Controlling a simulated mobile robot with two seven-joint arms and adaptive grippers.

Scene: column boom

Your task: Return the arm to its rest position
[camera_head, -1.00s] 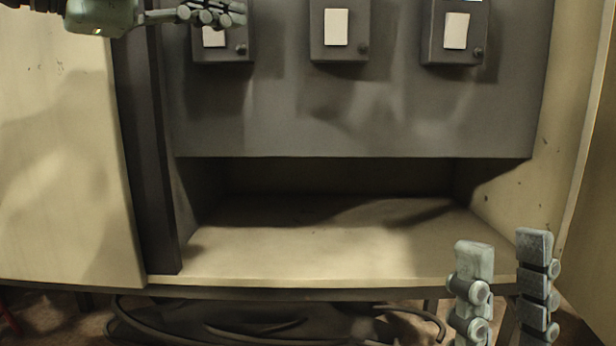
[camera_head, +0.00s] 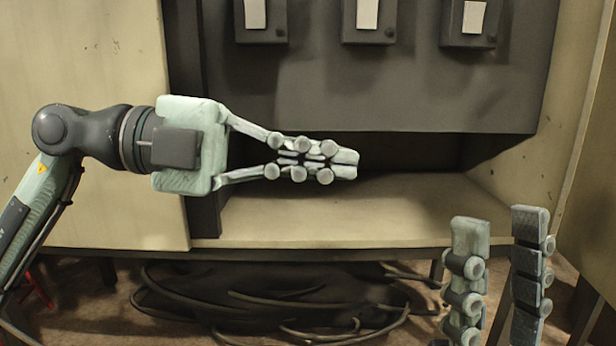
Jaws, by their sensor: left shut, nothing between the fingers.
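My left arm comes in from the left edge. Its gripper (camera_head: 345,163) points to the right, in front of the dark recess of the cabinet. The fingers are together with nothing between them. My right gripper (camera_head: 505,220) stands at the lower right with its fingers pointing up. Its two fingers are apart with a gap between them, and nothing shows in the gap. The rest of the right arm is out of view.
A grey panel (camera_head: 420,95) carries several dark boxes with white labels, such as the middle box (camera_head: 368,22). Below it is an empty beige shelf (camera_head: 400,215). A beige door (camera_head: 90,70) is at left. Dark cables (camera_head: 270,300) lie coiled on the floor underneath.

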